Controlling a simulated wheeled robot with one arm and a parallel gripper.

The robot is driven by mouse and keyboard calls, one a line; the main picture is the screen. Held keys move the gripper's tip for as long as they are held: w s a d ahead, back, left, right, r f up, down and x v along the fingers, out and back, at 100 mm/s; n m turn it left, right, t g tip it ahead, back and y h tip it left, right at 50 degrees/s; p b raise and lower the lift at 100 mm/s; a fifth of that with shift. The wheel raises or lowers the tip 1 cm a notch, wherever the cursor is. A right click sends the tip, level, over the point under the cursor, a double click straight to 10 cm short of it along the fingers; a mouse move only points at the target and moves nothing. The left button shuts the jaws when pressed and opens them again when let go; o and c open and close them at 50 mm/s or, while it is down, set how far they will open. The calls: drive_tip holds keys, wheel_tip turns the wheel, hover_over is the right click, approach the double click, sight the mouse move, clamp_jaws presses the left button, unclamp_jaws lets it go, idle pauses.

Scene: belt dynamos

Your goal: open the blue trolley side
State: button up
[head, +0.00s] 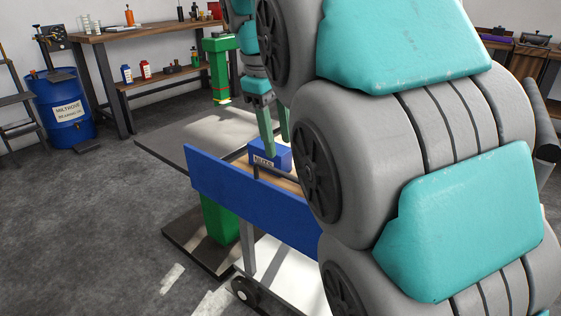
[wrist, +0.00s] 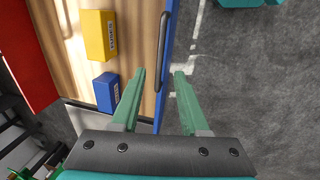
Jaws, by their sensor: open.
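The blue trolley side (head: 235,194) is an upright panel along the near edge of the trolley in the head view. In the wrist view the blue side (wrist: 168,45) shows from above as a narrow strip. A dark bar handle (wrist: 163,48) runs along it, beside the wooden deck (wrist: 138,25). My gripper (wrist: 160,73) is open and empty, with the line of the blue side passing between its fingers. The handle's lower end in the picture lies near the fingertips; I cannot tell the height gap. In the head view my gripper (head: 275,148) is partly hidden by my arm.
A yellow box (wrist: 101,37) and a blue box (wrist: 107,92) stand on the deck. A red panel (wrist: 30,45) lies beyond it. A green post (head: 219,72) and grey plate (head: 175,140) are behind the trolley. The floor (head: 90,220) at left is clear.

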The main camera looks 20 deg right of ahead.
sight(284, 173)
drive_tip(key=shift+x, duration=3.35)
drive_tip(key=shift+c, duration=0.4)
clamp_jaws()
